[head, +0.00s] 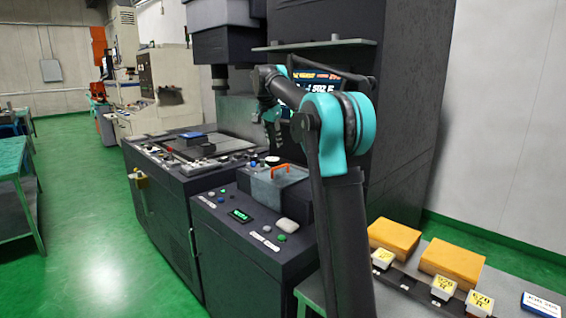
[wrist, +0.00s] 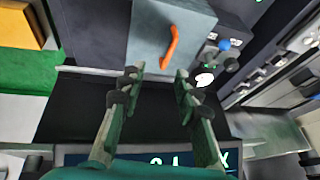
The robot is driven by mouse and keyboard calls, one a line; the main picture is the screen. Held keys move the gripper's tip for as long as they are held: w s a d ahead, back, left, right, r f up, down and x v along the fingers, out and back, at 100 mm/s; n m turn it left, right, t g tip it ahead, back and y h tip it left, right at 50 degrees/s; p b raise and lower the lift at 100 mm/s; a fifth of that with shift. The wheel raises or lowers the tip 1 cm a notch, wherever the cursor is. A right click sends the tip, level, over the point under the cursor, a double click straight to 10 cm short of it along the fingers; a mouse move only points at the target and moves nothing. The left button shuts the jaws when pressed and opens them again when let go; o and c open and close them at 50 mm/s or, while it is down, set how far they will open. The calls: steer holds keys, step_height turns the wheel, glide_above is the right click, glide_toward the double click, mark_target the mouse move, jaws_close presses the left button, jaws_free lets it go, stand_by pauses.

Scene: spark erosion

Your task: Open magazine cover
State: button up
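The magazine cover (head: 264,188) is a grey plate with an orange handle (head: 280,169). It lies flat on a dark box on the machine's front console, and looks closed. In the wrist view the cover (wrist: 147,38) is at the top centre, with its orange handle (wrist: 170,46) beyond the fingertips. My gripper (wrist: 160,73) is open, with nothing between its two fingers. In the head view my gripper (head: 272,130) hangs above and behind the cover, apart from it, partly hidden by my arm.
The console (head: 240,238) has a green display, buttons and a pale rounded item (head: 287,225). A machine table (head: 180,150) with a blue block stands to the left. A bench at the right holds yellow blocks (head: 452,262) and labelled boxes. A dark column rises behind my arm.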

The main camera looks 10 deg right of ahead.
mark_target(279, 167)
steer(key=shift+m, duration=0.5)
steer(key=w+x, duration=0.1)
steer(key=x, duration=0.4)
steer(key=w+r+x, duration=0.1)
steer(key=x, duration=0.5)
steer(key=w+x, duration=0.1)
steer(key=x, duration=0.4)
steer(key=shift+w+d, duration=0.1)
steer(key=shift+w, duration=0.2)
jaws_close()
